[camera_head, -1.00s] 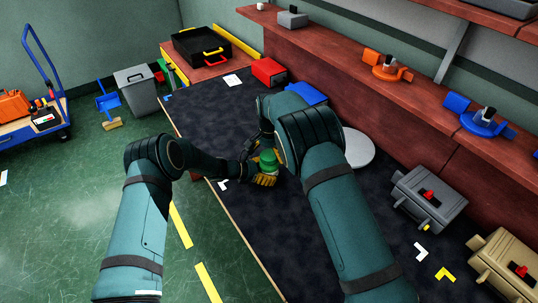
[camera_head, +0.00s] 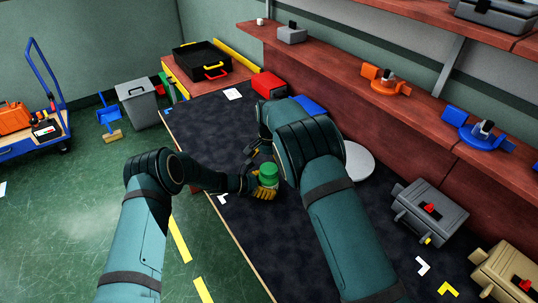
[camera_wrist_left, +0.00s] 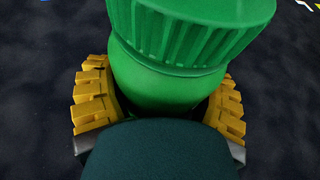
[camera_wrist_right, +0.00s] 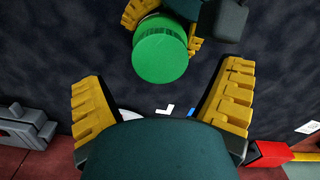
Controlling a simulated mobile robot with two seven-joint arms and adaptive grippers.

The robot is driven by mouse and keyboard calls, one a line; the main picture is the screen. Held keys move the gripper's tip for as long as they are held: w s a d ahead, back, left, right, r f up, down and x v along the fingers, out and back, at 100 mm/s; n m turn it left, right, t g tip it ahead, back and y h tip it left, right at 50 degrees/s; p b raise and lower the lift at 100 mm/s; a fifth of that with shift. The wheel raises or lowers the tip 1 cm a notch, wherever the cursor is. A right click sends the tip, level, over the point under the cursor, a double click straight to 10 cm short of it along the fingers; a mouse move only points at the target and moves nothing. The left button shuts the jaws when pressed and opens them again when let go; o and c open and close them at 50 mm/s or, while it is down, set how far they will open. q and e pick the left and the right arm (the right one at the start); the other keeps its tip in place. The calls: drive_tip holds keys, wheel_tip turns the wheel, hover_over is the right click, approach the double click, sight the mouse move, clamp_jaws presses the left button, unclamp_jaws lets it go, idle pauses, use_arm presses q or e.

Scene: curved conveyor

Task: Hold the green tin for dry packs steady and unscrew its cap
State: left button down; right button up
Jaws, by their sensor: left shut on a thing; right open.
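The green tin (camera_head: 267,182) stands upright on the dark mat in the head view, with its ribbed green cap (camera_head: 268,170) on top. My left gripper (camera_head: 264,192) is shut around the tin's body below the cap; its yellow fingers flank the tin in the left wrist view (camera_wrist_left: 160,105). My right gripper (camera_head: 256,148) is open and empty, beside the tin and towards the far end of the bench. In the right wrist view the round cap top (camera_wrist_right: 160,55) lies beyond the spread yellow fingers (camera_wrist_right: 163,100), apart from them. The tin's lower part is hidden by the left fingers.
The dark bench mat (camera_head: 205,125) is mostly clear on the left. A white disc (camera_head: 358,161), a blue object (camera_head: 310,104) and a red box (camera_head: 268,84) lie beyond my right arm. A grey box device (camera_head: 430,208) stands at right, below the wooden shelf.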

sight(269, 168)
drive_tip(key=shift+f, duration=1.75)
drive_tip(key=c, duration=1.3)
drive_tip(key=o, duration=1.2)
drive_tip(key=shift+o, duration=0.2)
drive_tip(key=shift+r, duration=0.1)
drive_tip(key=shift+r, duration=2.15)
use_arm(q)
unclamp_jaws()
